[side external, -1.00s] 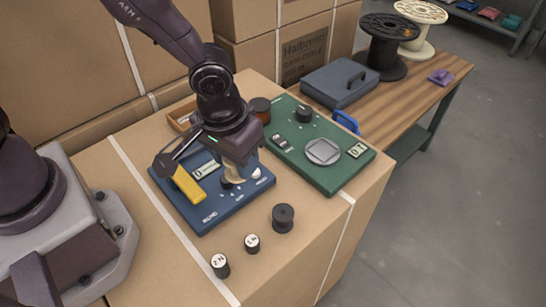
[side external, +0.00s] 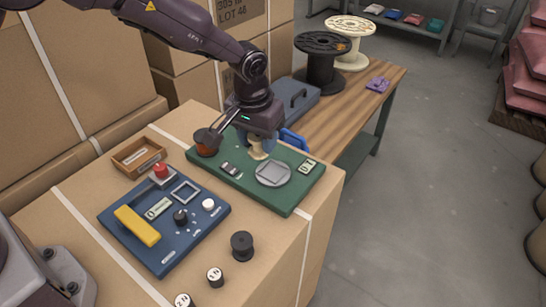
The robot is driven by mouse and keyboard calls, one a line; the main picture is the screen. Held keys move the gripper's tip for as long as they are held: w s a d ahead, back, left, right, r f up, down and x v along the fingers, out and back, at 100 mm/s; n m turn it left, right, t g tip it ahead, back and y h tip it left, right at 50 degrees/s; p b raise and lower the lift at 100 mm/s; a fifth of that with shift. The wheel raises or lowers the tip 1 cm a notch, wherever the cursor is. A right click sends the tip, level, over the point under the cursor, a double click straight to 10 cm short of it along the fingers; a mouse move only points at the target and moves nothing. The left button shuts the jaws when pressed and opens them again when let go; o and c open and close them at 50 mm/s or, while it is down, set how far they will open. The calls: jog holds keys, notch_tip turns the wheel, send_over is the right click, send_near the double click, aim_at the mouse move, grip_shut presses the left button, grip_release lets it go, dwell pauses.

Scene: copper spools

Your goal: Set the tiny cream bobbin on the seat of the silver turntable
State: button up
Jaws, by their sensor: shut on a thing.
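The tiny cream bobbin (side external: 257,154) is held at the tip of my gripper (side external: 261,146); the fingers hide part of it. My gripper points down above the green panel (side external: 285,204). The silver turntable (side external: 273,174) is a round disc with a square seat on that panel. The bobbin shows just behind the turntable in the side view, toward its upper left. I cannot tell exactly how high it hangs above the panel.
A blue panel (side external: 172,255) with a yellow bar (side external: 137,226), knobs and an empty square frame (side external: 185,192) lies at left. A black spool (side external: 242,245) and small labelled cylinders (side external: 215,277) stand in front. A wooden tray (side external: 138,157) and grey case (side external: 298,101) lie behind.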

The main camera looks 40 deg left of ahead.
jog(key=w+f, duration=0.1)
jog(key=f, duration=0.1)
jog(key=w+d+f, duration=0.1)
jog(key=w+f, duration=0.1)
jog(key=shift+w+f, duration=0.15)
jog(key=shift+f, duration=0.05)
jog(key=shift+w+f, duration=0.1)
jog(key=shift+f, duration=1.45)
jog(key=shift+f, duration=0.3)
jog(key=o, duration=0.9)
jog(key=r, duration=0.4)
jog(key=s+r, duration=0.1)
jog(key=r, duration=0.7)
jog(key=shift+s+d+r, duration=0.1)
jog(key=shift+s+r, duration=0.15)
jog(key=shift+r, duration=0.1)
